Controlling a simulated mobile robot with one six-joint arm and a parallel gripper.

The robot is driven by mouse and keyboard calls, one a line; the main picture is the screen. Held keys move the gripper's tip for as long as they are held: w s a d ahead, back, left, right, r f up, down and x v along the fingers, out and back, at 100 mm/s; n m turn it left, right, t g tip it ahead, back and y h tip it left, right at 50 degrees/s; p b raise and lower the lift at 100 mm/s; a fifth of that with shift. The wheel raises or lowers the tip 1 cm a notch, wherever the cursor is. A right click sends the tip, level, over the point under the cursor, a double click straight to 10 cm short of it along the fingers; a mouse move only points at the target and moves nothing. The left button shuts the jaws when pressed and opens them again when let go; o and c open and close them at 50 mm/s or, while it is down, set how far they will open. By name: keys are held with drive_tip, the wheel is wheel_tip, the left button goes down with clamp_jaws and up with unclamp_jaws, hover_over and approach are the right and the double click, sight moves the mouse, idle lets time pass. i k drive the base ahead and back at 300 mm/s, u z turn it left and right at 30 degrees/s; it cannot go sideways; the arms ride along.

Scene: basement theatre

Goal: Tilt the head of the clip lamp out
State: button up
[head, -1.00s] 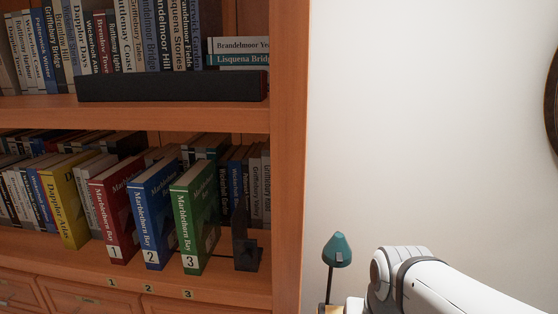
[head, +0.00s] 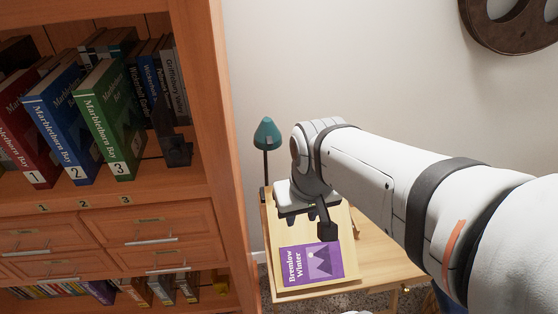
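The clip lamp has a teal cone-shaped head (head: 268,134) on a thin dark stem (head: 265,170). It stands at the back left edge of a slanted wooden reading board (head: 289,256), beside the bookcase. The head's narrow end points up. My gripper (head: 321,224) hangs over the board, to the right of and below the lamp head, apart from it. Its dark fingers point down toward the board. From this angle I cannot tell how far apart they are. I see nothing clearly held in them.
A purple book, "Brenlow Winter" (head: 311,264), lies on the lower part of the board. A wooden bookcase (head: 222,150) with books and drawers stands close on the left. A wooden tabletop (head: 385,262) extends right of the board. A brown round object (head: 505,25) hangs on the wall.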

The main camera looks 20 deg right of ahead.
sight(267, 137)
drive_tip(key=z, duration=0.1)
drive_tip(key=k, duration=0.5)
drive_tip(key=u, duration=1.55)
drive_tip(key=k, duration=0.9)
drive_tip(key=z, duration=1)
drive_tip(key=i, duration=1)
drive_tip(key=z, duration=0.05)
